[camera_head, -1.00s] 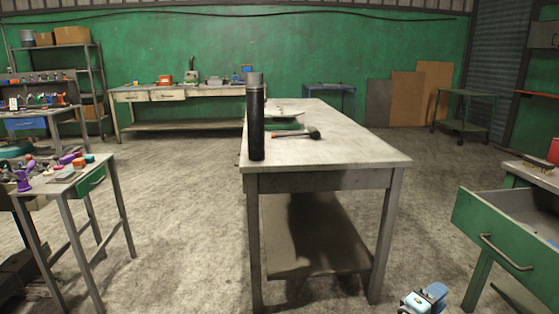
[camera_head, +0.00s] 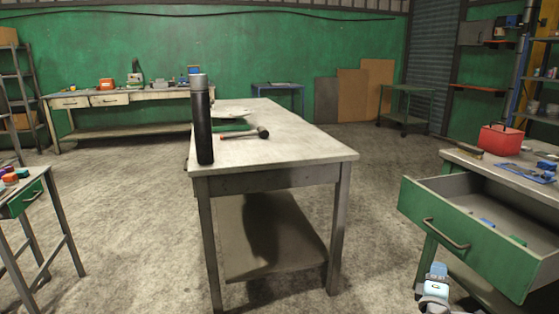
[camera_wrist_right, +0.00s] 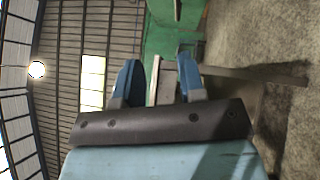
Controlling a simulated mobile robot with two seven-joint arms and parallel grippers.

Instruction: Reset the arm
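My right gripper (camera_head: 437,272) shows at the bottom right of the head view, in front of the open green drawer (camera_head: 465,235). In the right wrist view its two blue fingers (camera_wrist_right: 160,80) stand apart with nothing held between them. The wrist view is turned sideways and shows the ceiling, a green surface and the floor. My left arm and gripper are not in view.
A grey workbench (camera_head: 310,152) stands in the middle with a dark cylinder (camera_head: 202,125) and a hammer (camera_head: 246,133) on it. A red box (camera_head: 499,140) sits on the right bench. Floor is clear between the benches.

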